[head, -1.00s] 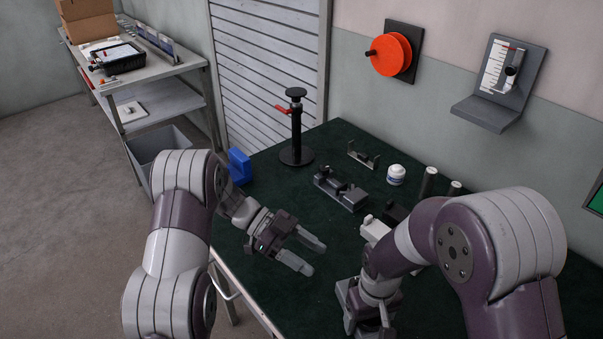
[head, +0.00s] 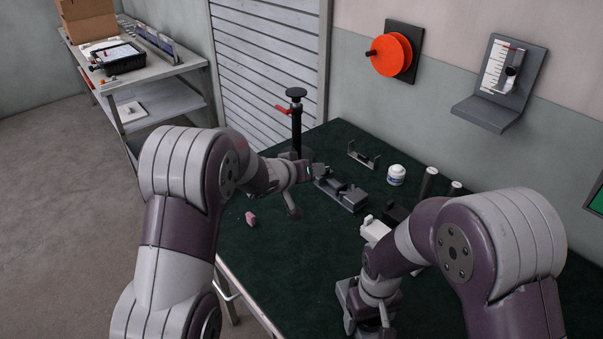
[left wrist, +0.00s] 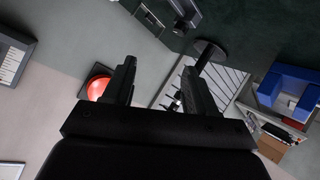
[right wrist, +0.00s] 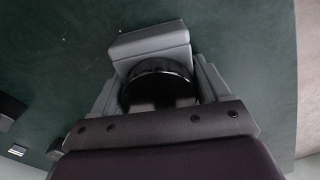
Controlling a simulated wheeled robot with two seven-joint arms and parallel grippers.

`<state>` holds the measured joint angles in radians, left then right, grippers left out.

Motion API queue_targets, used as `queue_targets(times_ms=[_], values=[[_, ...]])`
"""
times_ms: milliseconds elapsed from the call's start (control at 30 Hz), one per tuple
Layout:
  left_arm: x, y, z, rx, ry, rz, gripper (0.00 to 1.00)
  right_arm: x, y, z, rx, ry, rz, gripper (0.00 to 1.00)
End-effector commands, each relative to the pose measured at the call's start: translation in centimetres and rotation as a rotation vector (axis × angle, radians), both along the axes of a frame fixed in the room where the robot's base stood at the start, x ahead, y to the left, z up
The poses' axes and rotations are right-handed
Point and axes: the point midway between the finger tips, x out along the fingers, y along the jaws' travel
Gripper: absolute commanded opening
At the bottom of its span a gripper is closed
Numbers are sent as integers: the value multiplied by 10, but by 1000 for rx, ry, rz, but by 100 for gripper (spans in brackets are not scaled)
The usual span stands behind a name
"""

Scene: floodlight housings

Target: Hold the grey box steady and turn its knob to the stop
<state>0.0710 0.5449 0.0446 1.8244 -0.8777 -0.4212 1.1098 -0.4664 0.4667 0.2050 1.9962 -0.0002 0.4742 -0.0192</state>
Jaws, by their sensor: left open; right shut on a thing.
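The grey box (right wrist: 150,42) shows in the right wrist view as a light grey block on the dark green table top. A round black knob (right wrist: 156,72) is on it. My right gripper (right wrist: 160,95) is shut on the knob, with a finger on each side. In the head view my right gripper (head: 370,318) is low at the table's near side, and my arm hides much of that spot. My left gripper (head: 294,195) is over the table's left part, away from the box. In the left wrist view its fingers (left wrist: 159,78) are apart with nothing between them.
A black post stand (head: 297,115) with a red lever is at the table's back left. A grey fixture (head: 342,190), a white jar (head: 396,175) and a small pink piece (head: 251,218) are on the table. An orange disc (head: 391,54) hangs on the wall.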

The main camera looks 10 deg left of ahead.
Motion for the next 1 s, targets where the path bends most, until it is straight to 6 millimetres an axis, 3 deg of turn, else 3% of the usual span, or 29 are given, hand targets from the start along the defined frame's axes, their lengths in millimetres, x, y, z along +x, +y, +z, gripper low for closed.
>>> queue_targets(times_ms=[200,467,567,667,767,900,1000], values=[[-8,9,-2,-86,86,174,57,0,0,0,0,-1,0,42],[-9,10,-2,-91,90,183,57,0,0,0,0,-1,0,42],[-11,11,-5,-52,72,129,57,0,0,0,0,-1,0,42],[-22,10,-18,76,5,-87,57,0,0,0,0,-1,0,42],[-57,-2,-40,218,-99,-441,57,0,0,0,0,-1,0,42],[-133,-22,-65,272,-257,-904,57,0,0,0,0,-1,0,42],[-183,-30,-70,239,-355,-1125,57,0,0,0,0,-1,0,42]])
